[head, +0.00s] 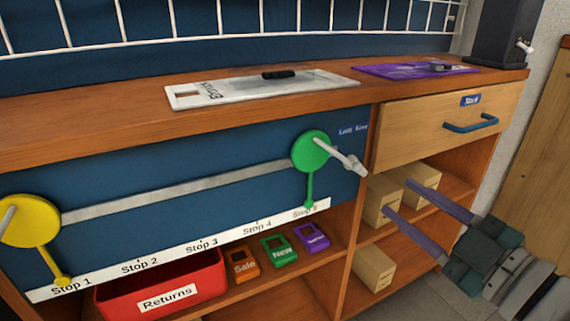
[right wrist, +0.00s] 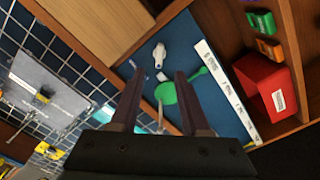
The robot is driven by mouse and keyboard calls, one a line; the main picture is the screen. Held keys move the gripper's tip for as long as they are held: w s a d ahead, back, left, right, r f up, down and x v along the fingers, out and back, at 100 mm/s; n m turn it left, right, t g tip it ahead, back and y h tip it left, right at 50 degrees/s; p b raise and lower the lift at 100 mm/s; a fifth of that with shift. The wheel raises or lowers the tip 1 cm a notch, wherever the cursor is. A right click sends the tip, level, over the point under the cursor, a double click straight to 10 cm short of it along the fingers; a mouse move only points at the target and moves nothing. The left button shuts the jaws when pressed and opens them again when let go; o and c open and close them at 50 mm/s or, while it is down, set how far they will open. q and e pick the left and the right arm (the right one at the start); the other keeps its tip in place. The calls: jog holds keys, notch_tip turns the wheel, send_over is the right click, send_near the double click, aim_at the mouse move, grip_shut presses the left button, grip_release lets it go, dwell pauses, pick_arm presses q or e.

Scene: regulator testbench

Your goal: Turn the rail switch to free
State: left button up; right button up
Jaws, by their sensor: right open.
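The rail switch is a small white lever (head: 350,162) on the blue panel, just right of the green disc (head: 309,152). In the head view it overlaps the disc's pale handle, so its exact setting is hard to read. A small blue label (head: 353,130) sits above it, reading roughly "Lock" and "Free". The white lever (right wrist: 159,55) shows in the right wrist view beyond the fingertips, apart from the green disc (right wrist: 167,93). My right gripper (head: 399,197) is open and empty, right of and below the switch; its fingers frame the lever in the wrist view (right wrist: 158,73). My left gripper is out of view.
A grey rail (head: 180,190) runs from the yellow disc (head: 30,220) to the green disc, above a white stop strip (head: 170,255). A drawer (head: 450,125) with a blue handle is at right. Boxes (head: 375,268) and a red Returns bin (head: 165,285) fill the lower shelves.

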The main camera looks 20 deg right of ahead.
jog(key=w+b, duration=0.3)
jog(key=w, duration=0.5)
jog(key=shift+w+a, duration=0.3)
jog(key=shift+a, duration=0.05)
grip_shut()
